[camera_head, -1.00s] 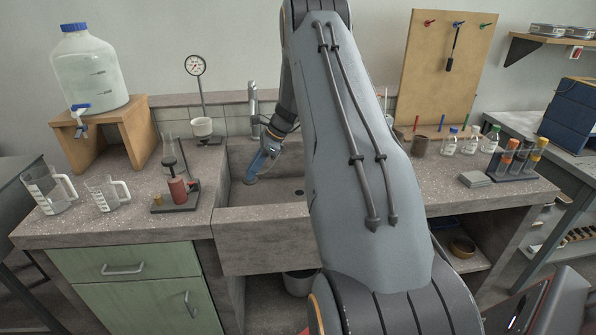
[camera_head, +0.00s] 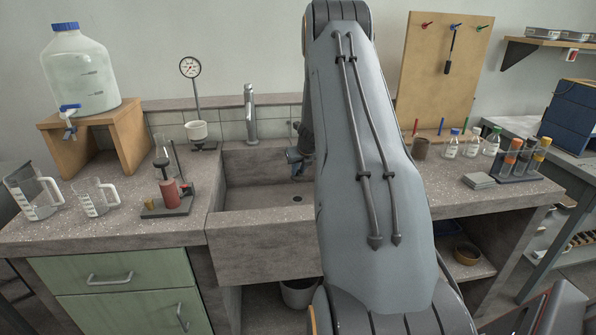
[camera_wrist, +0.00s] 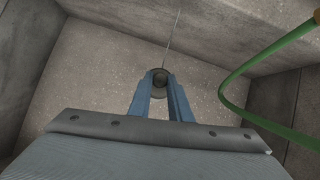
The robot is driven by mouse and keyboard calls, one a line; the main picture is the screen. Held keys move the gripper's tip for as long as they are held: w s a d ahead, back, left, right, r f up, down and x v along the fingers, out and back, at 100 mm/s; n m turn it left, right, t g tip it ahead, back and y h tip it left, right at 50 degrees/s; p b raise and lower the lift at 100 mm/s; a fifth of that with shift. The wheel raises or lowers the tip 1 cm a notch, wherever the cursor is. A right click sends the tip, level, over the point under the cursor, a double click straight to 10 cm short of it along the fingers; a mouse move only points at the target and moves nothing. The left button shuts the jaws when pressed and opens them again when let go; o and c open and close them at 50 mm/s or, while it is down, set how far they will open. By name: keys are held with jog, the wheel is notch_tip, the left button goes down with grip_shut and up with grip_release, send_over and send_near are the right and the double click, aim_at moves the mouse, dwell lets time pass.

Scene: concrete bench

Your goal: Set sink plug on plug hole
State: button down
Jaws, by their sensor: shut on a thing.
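The stone sink (camera_head: 262,180) is set in the bench, with the plug hole (camera_head: 297,198) showing as a small dark spot in its floor. My gripper (camera_head: 297,163) is in the sink, behind and above the hole, partly hidden by my arm. In the wrist view my gripper (camera_wrist: 160,84) has its two blue fingers close together, shut on a small dark round sink plug (camera_wrist: 158,74). The fingers and the plug are over the pale basin floor. The plug hole cannot be made out in the wrist view.
The tap (camera_head: 250,112) stands behind the sink. A green curved tube or handle (camera_wrist: 235,82) is right of my fingers in the wrist view. A test-tube rack (camera_head: 520,165) is at the right.

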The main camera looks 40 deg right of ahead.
aim_at(299, 177)
jog(key=shift+f+b, duration=1.95)
jog(key=shift+b, duration=0.65)
notch_tip(299, 177, down, 5)
jog(key=b, duration=0.5)
jog(key=shift+f, duration=0.2)
jog(key=shift+f+b, duration=0.5)
jog(key=shift+b, duration=0.05)
jog(key=c, duration=1.6)
grip_release()
jog(key=shift+o, duration=0.2)
jog(key=shift+r, duration=0.1)
jog(key=p+v, duration=0.1)
jog(key=v, duration=0.6)
jog(key=shift+s+r, duration=0.2)
jog(key=shift+r, duration=0.05)
